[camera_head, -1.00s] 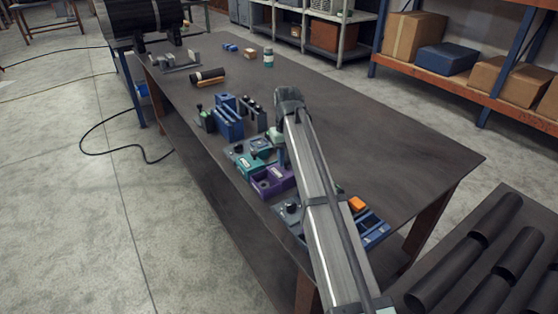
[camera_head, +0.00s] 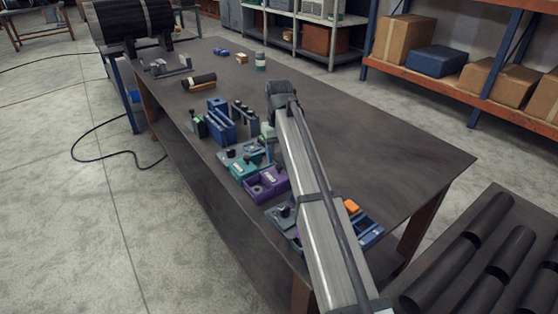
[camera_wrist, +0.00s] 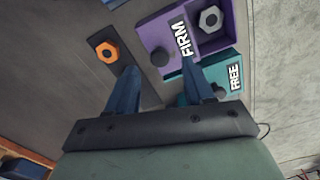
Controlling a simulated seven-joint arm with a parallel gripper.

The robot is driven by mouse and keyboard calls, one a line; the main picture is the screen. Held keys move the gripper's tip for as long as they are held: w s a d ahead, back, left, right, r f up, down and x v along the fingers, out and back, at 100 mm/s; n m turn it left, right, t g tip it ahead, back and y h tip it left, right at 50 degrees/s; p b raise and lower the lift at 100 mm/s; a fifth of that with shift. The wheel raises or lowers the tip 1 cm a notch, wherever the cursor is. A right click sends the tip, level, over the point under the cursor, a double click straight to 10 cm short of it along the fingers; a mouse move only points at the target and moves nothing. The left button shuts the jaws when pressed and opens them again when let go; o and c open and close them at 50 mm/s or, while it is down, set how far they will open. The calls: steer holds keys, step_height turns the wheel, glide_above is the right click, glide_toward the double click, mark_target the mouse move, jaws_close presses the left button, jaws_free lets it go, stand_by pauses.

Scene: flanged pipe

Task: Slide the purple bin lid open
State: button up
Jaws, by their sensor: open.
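The purple bin (camera_head: 278,184) stands near the table's front edge. In the wrist view, the purple bin (camera_wrist: 237,50) has a lid with a dark round knob (camera_wrist: 160,57) and a white "FIRM" label (camera_wrist: 183,38). A grey hex nut (camera_wrist: 210,18) shows in the uncovered compartment beside the lid. My gripper (camera_wrist: 160,68) is open, its fingertips apart with the knob showing between and just beyond them. I cannot tell whether they touch it. In the head view my gripper (camera_head: 268,155) is above the bins, partly hidden by my arm.
A teal bin (camera_wrist: 235,92) marked "FREE" adjoins the purple one. An orange nut (camera_wrist: 107,51) sits on a dark strip beside it. Blue holders (camera_head: 220,122) stand behind. A blue tray (camera_head: 368,226) is at the near right. The table's right half is clear.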

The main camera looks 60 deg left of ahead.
mark_target(279, 166)
step_height(279, 166, up, 10)
steer(key=shift+r, duration=0.25)
stand_by(0.6)
steer(key=s+d, duration=0.3)
steer(key=d, duration=0.4)
steer(key=s+d, duration=0.4)
steer(key=d, duration=0.3)
steer(key=shift+d, duration=0.15)
stand_by(0.4)
stand_by(0.4)
